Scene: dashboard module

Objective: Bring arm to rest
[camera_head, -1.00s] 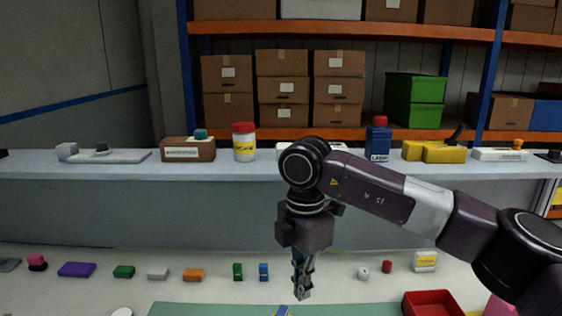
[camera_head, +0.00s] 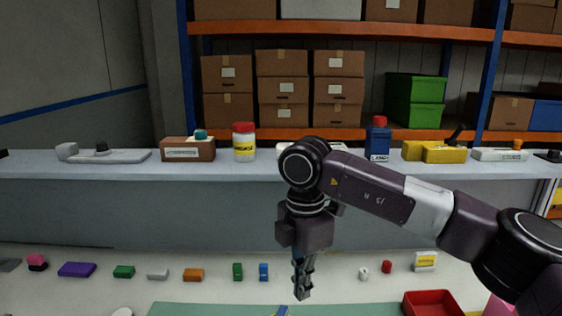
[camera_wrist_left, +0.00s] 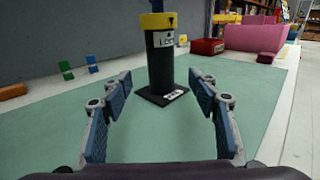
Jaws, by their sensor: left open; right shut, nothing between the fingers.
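My right arm (camera_head: 370,190) comes in from the right of the head view, with its wrist bent so the hand points down. My right gripper (camera_head: 303,292) is shut and empty, above the work table near the far edge of the green mat (camera_head: 200,309). My left gripper (camera_wrist_left: 160,118) shows in the left wrist view, open, with its fingers spread wide over the green mat and nothing between them. A black post with a yellow top (camera_wrist_left: 161,62) stands upright ahead of it, beyond the fingertips. The left arm is out of the head view.
A row of small coloured blocks (camera_head: 193,274) lies on the table's far side. A red tray (camera_head: 432,303) is at the right. A raised shelf (camera_head: 240,170) behind holds a yellow-labelled bottle (camera_head: 244,143) and several other items. In the wrist view, a pink bin (camera_wrist_left: 255,38) stands at back right.

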